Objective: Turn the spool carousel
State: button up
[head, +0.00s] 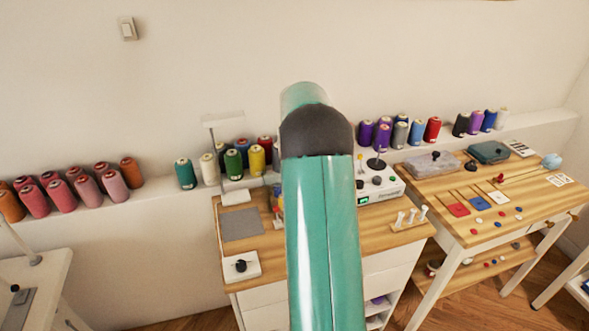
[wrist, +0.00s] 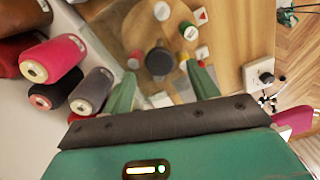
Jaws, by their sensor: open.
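The spool carousel (wrist: 142,23) shows in the wrist view as a round, light-wood disc seen from above. A dark round hub (wrist: 160,61) is at its middle. Small pieces stand around it, among them a white one (wrist: 162,11), a green one (wrist: 188,31) and a red-topped one (wrist: 135,57). My gripper (wrist: 161,73) is open, its green fingers to the left and right of the hub. I cannot tell whether they touch anything. In the head view my teal arm hides the gripper and most of the carousel.
Large thread cones, such as a magenta one (wrist: 52,58), lie close left of my gripper in the wrist view. A white box with a black knob (head: 240,266) sits on the wooden table. A control unit (head: 378,186) and a second wooden table (head: 490,205) are to the right.

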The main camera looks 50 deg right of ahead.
notch_tip(320, 180, up, 11)
jog(key=shift+f, duration=0.15)
dwell(0.7)
